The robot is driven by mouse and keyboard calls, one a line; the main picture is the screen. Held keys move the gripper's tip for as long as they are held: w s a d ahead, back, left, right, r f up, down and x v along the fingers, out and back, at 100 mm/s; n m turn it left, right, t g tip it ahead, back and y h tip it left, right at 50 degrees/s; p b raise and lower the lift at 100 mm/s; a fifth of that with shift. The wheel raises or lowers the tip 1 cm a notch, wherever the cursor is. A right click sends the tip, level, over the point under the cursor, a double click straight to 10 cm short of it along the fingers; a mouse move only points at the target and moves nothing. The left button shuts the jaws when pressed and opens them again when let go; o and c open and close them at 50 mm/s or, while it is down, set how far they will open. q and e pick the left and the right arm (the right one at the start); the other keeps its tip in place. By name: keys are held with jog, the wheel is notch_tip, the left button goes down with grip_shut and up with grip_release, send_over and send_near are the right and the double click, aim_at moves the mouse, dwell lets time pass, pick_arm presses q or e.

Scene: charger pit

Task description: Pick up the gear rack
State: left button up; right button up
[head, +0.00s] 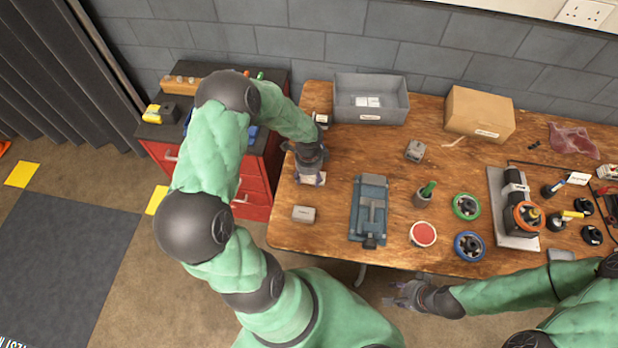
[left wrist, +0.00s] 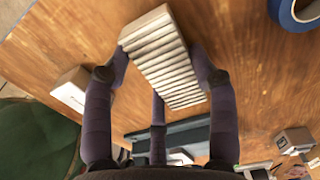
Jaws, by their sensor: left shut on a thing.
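The gear rack (left wrist: 166,58) is a pale block with a row of teeth in the left wrist view. My left gripper (left wrist: 160,75) is shut on it, with dark fingers against both sides and a third finger below it in the picture. In the head view my left gripper (head: 310,170) is over the left part of the wooden table. There the gear rack (head: 313,180) shows only in part beneath the fingers. I cannot tell how far it is above the table. My right gripper (head: 405,297) is empty, in front of the table's near edge; its finger opening is unclear.
A small grey box (head: 304,214) and a blue vise (head: 370,205) are near the left gripper. A grey bin (head: 372,112) stands at the back, with a cardboard box (head: 479,114) to its right. A red cabinet (head: 258,187) stands left of the wooden table (head: 335,235).

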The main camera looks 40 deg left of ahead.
pick_arm(q)
jog(key=d+r+p, duration=0.2)
jog(key=d+r, duration=0.8)
jog(key=d, duration=0.4)
jog(key=shift+r+p, duration=0.35)
jog(key=shift+p, duration=0.05)
pick_arm(e)
notch_tip(320, 180, up, 3)
jog(key=shift+r, duration=0.1)
